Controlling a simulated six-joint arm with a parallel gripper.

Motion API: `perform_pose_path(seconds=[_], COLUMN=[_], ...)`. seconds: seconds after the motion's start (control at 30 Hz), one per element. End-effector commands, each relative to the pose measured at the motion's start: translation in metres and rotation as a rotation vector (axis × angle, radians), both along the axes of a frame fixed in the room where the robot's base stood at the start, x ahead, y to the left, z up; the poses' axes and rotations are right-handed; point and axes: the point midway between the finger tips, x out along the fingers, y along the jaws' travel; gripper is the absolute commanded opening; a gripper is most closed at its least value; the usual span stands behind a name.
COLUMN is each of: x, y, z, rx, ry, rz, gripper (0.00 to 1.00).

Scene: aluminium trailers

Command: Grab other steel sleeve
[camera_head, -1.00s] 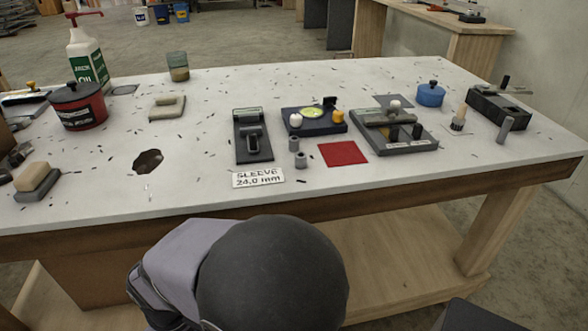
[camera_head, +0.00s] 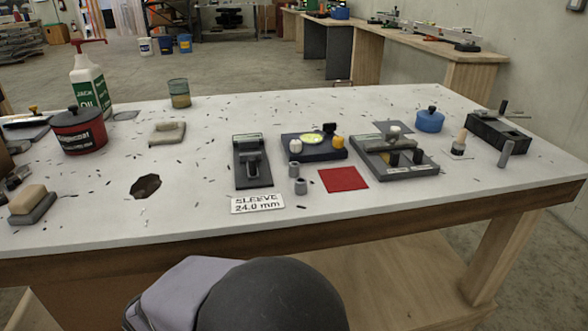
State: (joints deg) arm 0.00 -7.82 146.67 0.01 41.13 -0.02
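Two small grey sleeves stand close together near the middle of the white tabletop. One sleeve (camera_head: 294,170) is slightly farther back, and the other sleeve (camera_head: 300,187) is just in front of it. A white card (camera_head: 257,204) reading "SLEEVE 24.0 mm" lies in front and to the left of them. A grey cylinder (camera_head: 506,154) also stands at the right, beside a dark vise-like block; I cannot tell if it is a sleeve. Only a rounded dark part and a grey link of my arm show at the bottom edge. My gripper is not in view.
A black fixture (camera_head: 252,161) stands left of the sleeves, a dark tray (camera_head: 313,153) behind, a red square (camera_head: 343,179) to the right. Farther right are a grey fixture plate (camera_head: 412,169), a blue pot (camera_head: 430,121) and the vise-like block (camera_head: 492,132). The tabletop's front strip is mostly clear.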

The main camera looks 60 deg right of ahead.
Motion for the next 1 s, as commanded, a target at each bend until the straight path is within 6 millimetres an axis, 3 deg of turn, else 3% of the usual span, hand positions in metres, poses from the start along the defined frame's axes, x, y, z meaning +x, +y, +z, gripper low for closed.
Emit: perform_pose_path(seconds=[0.47,0.53,0.87,1.0], x=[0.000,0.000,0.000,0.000], y=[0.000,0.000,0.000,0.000], z=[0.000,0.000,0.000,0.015], rx=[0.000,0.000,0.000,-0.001], ry=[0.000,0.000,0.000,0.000], rz=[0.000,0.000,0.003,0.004], gripper=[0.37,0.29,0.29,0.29])
